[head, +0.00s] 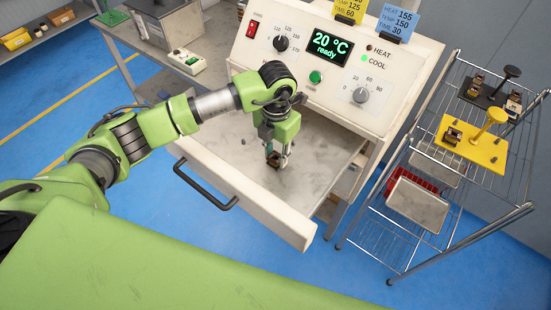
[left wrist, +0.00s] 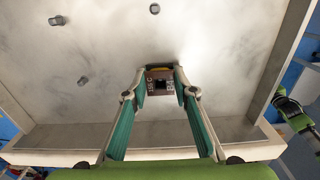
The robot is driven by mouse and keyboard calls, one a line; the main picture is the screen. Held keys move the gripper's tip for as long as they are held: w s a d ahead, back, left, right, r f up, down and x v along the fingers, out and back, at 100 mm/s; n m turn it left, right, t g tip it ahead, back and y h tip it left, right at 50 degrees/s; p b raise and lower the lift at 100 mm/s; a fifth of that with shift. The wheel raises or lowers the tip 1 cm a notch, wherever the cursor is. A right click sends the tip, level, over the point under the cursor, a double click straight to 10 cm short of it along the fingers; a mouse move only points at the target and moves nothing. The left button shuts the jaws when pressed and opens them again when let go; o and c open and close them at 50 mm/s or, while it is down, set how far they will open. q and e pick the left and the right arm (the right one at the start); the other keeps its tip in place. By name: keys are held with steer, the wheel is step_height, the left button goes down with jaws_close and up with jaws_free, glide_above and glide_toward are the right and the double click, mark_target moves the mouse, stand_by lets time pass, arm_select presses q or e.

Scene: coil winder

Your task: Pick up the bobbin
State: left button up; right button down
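The bobbin (left wrist: 160,82) is a small brown, block-like piece with a dark square opening. It is low inside the open drawer, and a little of it shows in the head view (head: 272,161). My left gripper (head: 276,158) points down into the drawer. In the left wrist view its two fingertips (left wrist: 161,75) lie against both sides of the bobbin, with no clear gap. I cannot tell whether the bobbin touches the drawer floor. A green and black part, probably my right arm, shows small at the right of the left wrist view; its fingers are unclear.
The pale drawer (head: 315,145) has raised walls and a black front handle (head: 205,190). The control panel (head: 330,60) stands behind. A wire rack (head: 455,215) with tooling and trays is at the right.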

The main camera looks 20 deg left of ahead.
stand_by(0.3)
arm_select(q)
steer(key=shift+r, duration=0.6)
steer(key=s+d+r+b, duration=0.4)
steer(key=s+d+r, duration=0.1)
steer(key=s+r, duration=0.7)
steer(key=shift+s+b, duration=0.3)
steer(key=shift+s, duration=0.2)
steer(key=shift+d, duration=0.1)
